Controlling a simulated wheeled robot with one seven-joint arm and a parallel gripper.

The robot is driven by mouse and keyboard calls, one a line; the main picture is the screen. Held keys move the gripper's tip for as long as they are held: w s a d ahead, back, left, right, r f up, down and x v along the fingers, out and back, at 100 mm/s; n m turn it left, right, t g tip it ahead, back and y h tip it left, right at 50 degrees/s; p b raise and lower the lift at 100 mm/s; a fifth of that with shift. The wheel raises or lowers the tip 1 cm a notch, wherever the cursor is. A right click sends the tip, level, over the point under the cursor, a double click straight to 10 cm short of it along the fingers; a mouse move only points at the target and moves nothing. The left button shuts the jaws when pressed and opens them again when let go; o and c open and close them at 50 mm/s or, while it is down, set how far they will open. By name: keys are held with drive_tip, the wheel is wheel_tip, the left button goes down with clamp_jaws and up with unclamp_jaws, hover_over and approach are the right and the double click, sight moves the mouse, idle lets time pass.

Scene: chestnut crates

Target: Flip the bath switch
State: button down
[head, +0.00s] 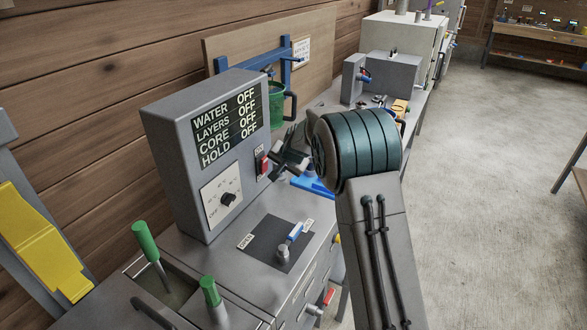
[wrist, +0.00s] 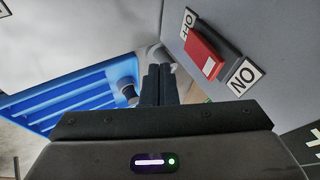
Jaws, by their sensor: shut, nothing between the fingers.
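The bath switch (head: 263,163) is a red rocker in a dark frame on the front of a grey control box (head: 190,140). In the wrist view the red rocker (wrist: 204,54) lies between an OFF label (wrist: 188,22) and an ON label (wrist: 244,76). I cannot tell surely which end is pressed. My gripper (head: 274,172) is in front of the box, close beside the switch. In the wrist view its dark fingers (wrist: 159,72) are together and empty, left of the rocker, with a visible gap to it.
The box's display (head: 228,127) reads WATER, LAYERS, CORE and HOLD, all OFF. A black dial (head: 228,199) sits below it. A blue-handled lever (head: 293,234) stands on the counter. A blue slatted tray (wrist: 85,95) lies beyond the fingers. Green handles (head: 146,240) rise at the front left.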

drive_tip(key=d+f+b+v, duration=0.1)
drive_tip(key=v, duration=0.8)
drive_tip(key=shift+s+r, duration=0.4)
drive_tip(key=shift+s, duration=0.25)
drive_tip(key=shift+d, duration=0.1)
drive_tip(key=s+d+n+g+h, duration=0.1)
drive_tip(key=s+d, duration=0.4)
drive_tip(key=s, duration=1.4)
drive_tip(key=s+d+n+g+h, duration=0.1)
drive_tip(key=s+d+n+g, duration=0.2)
drive_tip(key=s, duration=1.6)
drive_tip(key=shift+d+n+h, duration=0.4)
drive_tip(key=shift+d+n, duration=0.5)
drive_tip(key=shift+d, duration=0.3)
